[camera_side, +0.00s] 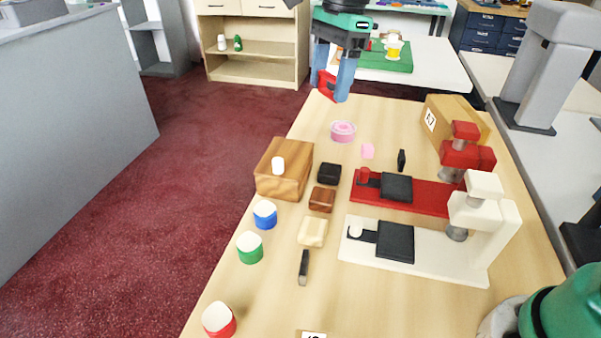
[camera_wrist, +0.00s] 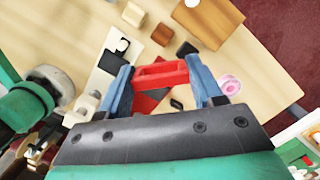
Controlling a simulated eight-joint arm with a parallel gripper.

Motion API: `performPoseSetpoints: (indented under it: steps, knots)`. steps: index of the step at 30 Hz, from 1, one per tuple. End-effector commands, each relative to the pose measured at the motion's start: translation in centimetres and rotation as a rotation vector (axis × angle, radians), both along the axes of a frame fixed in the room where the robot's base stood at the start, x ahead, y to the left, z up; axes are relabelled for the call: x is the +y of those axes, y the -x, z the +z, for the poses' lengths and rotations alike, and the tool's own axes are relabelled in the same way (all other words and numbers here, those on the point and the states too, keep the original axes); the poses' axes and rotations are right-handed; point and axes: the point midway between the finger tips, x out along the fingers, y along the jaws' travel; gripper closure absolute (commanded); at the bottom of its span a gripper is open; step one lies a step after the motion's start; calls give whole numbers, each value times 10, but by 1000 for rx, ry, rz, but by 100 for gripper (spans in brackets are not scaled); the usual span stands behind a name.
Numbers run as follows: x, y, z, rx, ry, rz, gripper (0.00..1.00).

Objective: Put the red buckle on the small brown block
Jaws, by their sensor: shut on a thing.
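My gripper (camera_side: 329,90) is in the air beyond the far end of the wooden table, with its blue fingers shut on the red buckle (camera_side: 325,82). In the wrist view the red buckle (camera_wrist: 160,75) spans between the two fingertips (camera_wrist: 159,69). The small brown block (camera_side: 322,199) sits on the table, between a black block and a cream block, with nothing on top. It also shows in the wrist view (camera_wrist: 162,35), above the buckle in the picture. The buckle is well apart from it.
A large wooden block (camera_side: 296,175) with a white-topped piece stands left of the black block (camera_side: 329,173). The cream block (camera_side: 313,232) is nearer the camera. Red (camera_side: 430,198) and white (camera_side: 430,262) machines stand right. A pink ring (camera_side: 343,131) lies toward the far end.

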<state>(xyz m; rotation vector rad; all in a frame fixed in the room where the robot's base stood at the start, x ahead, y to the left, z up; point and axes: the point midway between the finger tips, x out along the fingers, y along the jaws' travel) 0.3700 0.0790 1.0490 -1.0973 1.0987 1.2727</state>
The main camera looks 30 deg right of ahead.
Motion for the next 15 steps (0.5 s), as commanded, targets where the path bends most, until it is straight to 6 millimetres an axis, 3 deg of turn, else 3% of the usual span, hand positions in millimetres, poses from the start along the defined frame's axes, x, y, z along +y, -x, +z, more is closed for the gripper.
performPoseSetpoints:
  steps: [15]
  knots:
    - [1,1,-126,0,0,2,89]
